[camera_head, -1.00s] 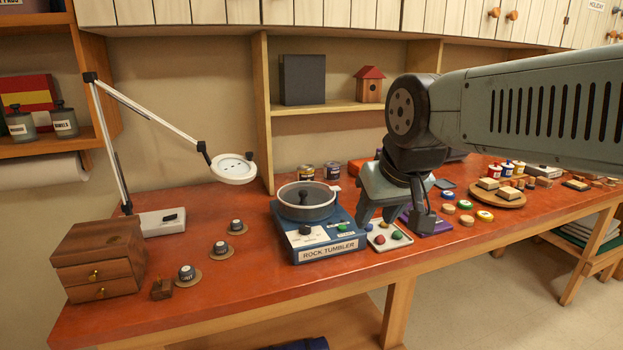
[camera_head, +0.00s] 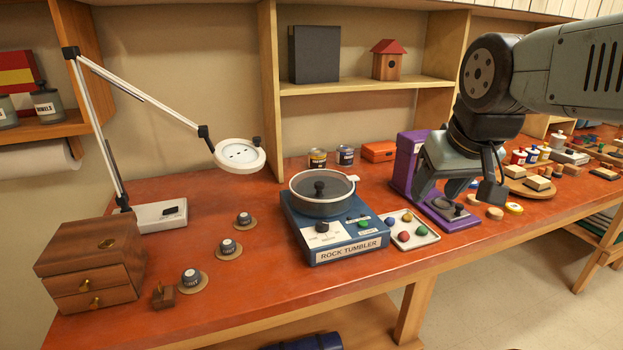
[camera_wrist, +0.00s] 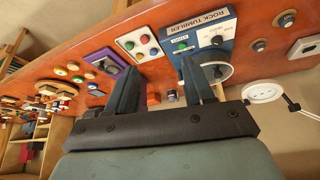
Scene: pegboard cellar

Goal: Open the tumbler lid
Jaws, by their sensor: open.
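The rock tumbler (camera_head: 345,240) is a blue box with a white label panel, standing on the red-orange bench. Its round grey drum (camera_head: 322,205) is capped by a clear-looking lid (camera_head: 322,188) with a dark knob in the middle and a pale tab at the right rim. The lid lies closed on the drum. My gripper (camera_head: 462,195) is open and empty, to the right of the tumbler and above the purple device. In the wrist view the tumbler (camera_wrist: 212,30) appears upside down, and my right-hand finger covers part of the drum.
A white tray of coloured stones (camera_head: 416,238) sits right of the tumbler. A purple device (camera_head: 405,165) stands behind it. A magnifier lamp (camera_head: 238,156) reaches in from the left. Small dark knobs on round bases (camera_head: 229,248) and a wooden drawer box (camera_head: 92,285) are at left.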

